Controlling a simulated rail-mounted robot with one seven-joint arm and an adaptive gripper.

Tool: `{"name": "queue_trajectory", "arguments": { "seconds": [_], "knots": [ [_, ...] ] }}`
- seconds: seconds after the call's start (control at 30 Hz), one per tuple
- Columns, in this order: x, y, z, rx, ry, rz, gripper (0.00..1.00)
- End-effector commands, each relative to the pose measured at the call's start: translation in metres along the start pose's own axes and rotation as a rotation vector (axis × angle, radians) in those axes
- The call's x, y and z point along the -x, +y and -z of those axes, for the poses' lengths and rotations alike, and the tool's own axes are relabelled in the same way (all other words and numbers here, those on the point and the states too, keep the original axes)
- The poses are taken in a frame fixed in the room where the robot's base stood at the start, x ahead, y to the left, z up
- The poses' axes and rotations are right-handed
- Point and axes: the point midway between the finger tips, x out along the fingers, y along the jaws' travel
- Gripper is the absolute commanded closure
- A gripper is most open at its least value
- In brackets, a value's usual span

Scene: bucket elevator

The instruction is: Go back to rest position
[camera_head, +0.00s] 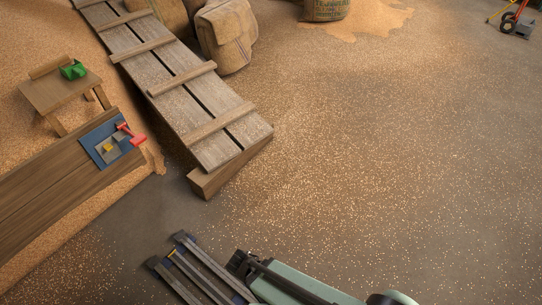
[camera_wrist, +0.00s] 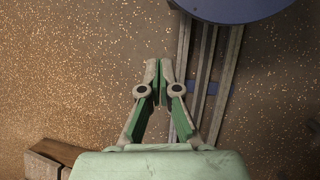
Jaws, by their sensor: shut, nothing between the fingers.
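My gripper (camera_wrist: 159,68) shows in the wrist view, with its two green-and-grey fingers brought together at the tips and nothing held. It hangs over bare floor scattered with grain. In the head view, a green part of my arm (camera_head: 292,284) lies low along the bottom edge; I cannot make out the fingertips there. My rail (camera_head: 205,272) is beside it, and it also shows behind the gripper in the wrist view (camera_wrist: 207,80).
A wooden ramp (camera_head: 168,82) runs down to the floor. At left are a plank bench (camera_head: 50,185) with a blue tray (camera_head: 93,138) and red scoop (camera_head: 131,137), and a small table (camera_head: 60,91) with a green scoop (camera_head: 74,70). Sacks (camera_head: 227,35) stand behind.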

Motion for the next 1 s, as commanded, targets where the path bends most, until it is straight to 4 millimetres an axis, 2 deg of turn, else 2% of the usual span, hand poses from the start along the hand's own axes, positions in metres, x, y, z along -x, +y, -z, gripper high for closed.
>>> {"name": "queue_trajectory", "arguments": {
  "seconds": [0.1, 0.5, 0.8, 1.0],
  "knots": [
    [-0.021, 0.008, -0.020, -0.137, -0.048, 0.108, 1.00],
    [-0.073, 0.021, -0.077, -0.501, -0.166, 0.410, 1.00],
    [-0.105, 0.029, -0.121, -0.714, -0.235, 0.549, 1.00],
    [-0.116, 0.032, -0.139, -0.802, -0.256, 0.601, 1.00]
  ]
}}
